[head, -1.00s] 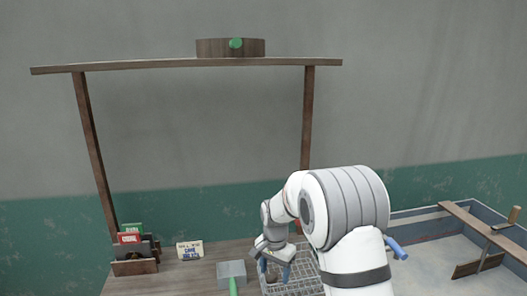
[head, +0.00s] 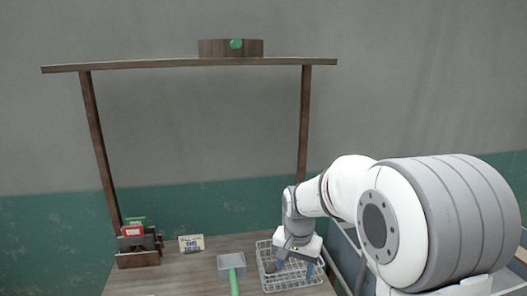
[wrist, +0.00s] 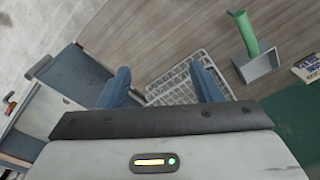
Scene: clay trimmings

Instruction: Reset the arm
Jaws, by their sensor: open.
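My gripper (head: 296,267) is over the wire basket (head: 268,284) on the wooden table, fingers pointing down. In the wrist view my gripper (wrist: 163,82) shows its two blue fingers wide apart with nothing held between them. The pale wire basket also shows in the wrist view (wrist: 185,78), beyond and between the fingers. Whether the fingers touch the basket I cannot tell. My arm reaches in from the right and hides part of the table and the basket's far side.
A green-handled scoop (head: 232,263) lies left of the basket. A small printed card (head: 191,243) and a wooden holder with packets (head: 138,259) stand further left. A wooden frame carries a shelf box (head: 215,48) above. A grey trough (wrist: 75,80) shows in the wrist view.

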